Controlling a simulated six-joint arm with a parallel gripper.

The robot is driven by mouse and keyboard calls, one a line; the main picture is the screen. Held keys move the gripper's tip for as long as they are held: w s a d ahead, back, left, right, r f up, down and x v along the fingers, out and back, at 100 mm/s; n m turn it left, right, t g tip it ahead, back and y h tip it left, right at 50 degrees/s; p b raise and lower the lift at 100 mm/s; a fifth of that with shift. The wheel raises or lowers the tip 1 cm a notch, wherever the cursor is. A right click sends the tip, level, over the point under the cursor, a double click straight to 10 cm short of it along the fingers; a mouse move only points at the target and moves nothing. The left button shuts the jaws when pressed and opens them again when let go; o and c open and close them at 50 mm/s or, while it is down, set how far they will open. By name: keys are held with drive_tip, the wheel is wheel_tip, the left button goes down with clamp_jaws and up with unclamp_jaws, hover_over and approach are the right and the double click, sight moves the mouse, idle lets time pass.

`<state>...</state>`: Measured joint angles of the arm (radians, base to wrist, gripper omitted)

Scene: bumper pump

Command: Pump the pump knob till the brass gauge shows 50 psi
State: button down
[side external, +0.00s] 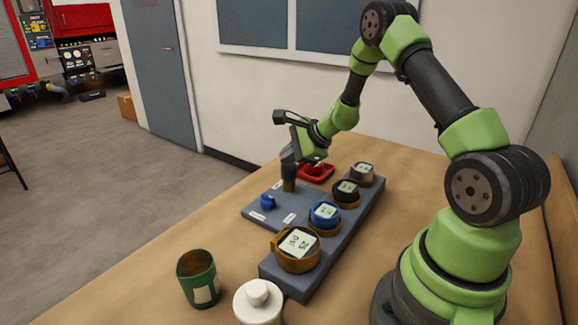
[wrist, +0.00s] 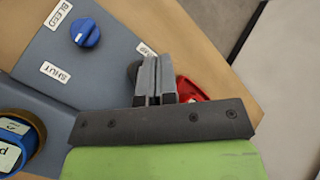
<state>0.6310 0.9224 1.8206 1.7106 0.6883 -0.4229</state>
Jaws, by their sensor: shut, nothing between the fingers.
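My gripper (side external: 289,168) points down with its fingers shut, at the far end of the grey panel (side external: 258,218). In the side view an olive-brown post (side external: 289,186) stands directly below the fingertips, probably the pump knob; I cannot tell whether they touch. In the wrist view the shut fingers (wrist: 157,68) hide most of the spot, and a dark rounded part (wrist: 133,70) shows beside them near a partly hidden label. The brass gauge (side external: 297,250) sits at the panel's near end. Its display is turned and too small to read surely.
Blue (side external: 325,215), black (side external: 346,191) and grey (side external: 363,174) gauges line the panel. A blue knob (wrist: 86,33) sits between BLEED and SHUT labels. A red part (side external: 316,172) lies behind my gripper. A green cup (side external: 197,280) and white lidded jar (side external: 257,303) stand in front.

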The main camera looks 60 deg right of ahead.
sight(289, 167)
drive_tip(key=shift+f, duration=0.95)
idle(0.7)
drive_tip(key=shift+r, duration=1.45)
drive_tip(key=shift+r, duration=2.5)
